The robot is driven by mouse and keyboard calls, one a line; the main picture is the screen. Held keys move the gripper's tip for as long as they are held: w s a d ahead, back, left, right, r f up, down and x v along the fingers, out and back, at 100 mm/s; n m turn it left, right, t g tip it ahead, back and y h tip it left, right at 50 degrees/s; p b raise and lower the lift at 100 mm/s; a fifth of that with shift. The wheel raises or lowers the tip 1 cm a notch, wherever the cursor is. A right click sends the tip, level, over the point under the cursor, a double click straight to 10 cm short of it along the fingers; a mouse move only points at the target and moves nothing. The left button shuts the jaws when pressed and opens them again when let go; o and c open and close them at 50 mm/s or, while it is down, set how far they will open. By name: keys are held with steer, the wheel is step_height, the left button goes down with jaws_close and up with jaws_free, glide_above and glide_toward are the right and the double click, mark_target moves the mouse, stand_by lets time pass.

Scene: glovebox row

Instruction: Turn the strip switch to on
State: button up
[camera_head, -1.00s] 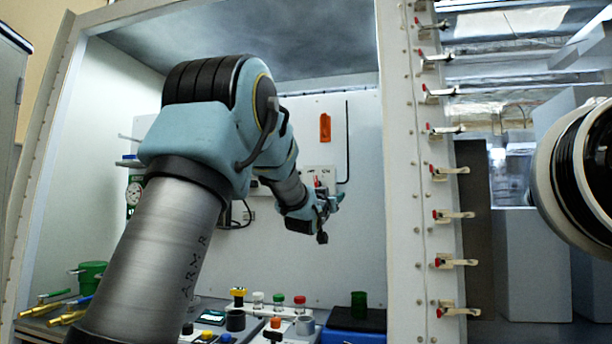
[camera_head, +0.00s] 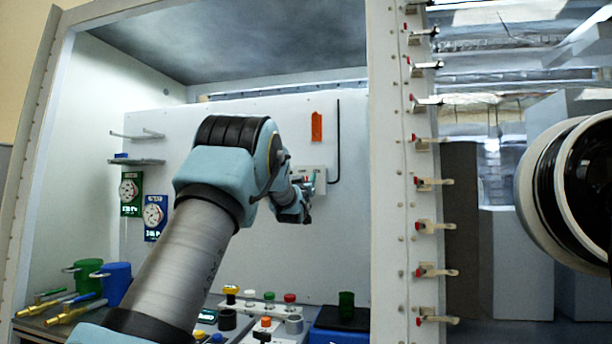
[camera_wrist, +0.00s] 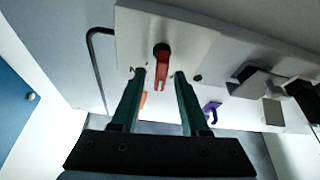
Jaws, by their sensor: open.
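A white switch box (camera_head: 320,178) is on the glovebox's back wall, partly hidden behind my gripper. In the wrist view the box (camera_wrist: 140,38) carries a red lever (camera_wrist: 162,68) on a dark pivot. The lever points down in that picture. My gripper (camera_wrist: 159,75) is open, with its green fingertips on either side of the lever and gaps to both sides. I cannot tell how deep the lever sits between them. In the head view my gripper (camera_head: 306,192) is in front of the box, and its fingers are hard to make out.
An orange-red piece (camera_head: 317,127) and a black bent rod (camera_head: 338,140) are on the back wall near the box. Knobs and buttons (camera_head: 268,322) and a dark green cup (camera_head: 346,305) are below.

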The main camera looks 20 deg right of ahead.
steer(key=shift+w+r, duration=0.1)
steer(key=shift+w, duration=0.1)
steer(key=shift+d, duration=0.1)
jaws_close()
stand_by(0.5)
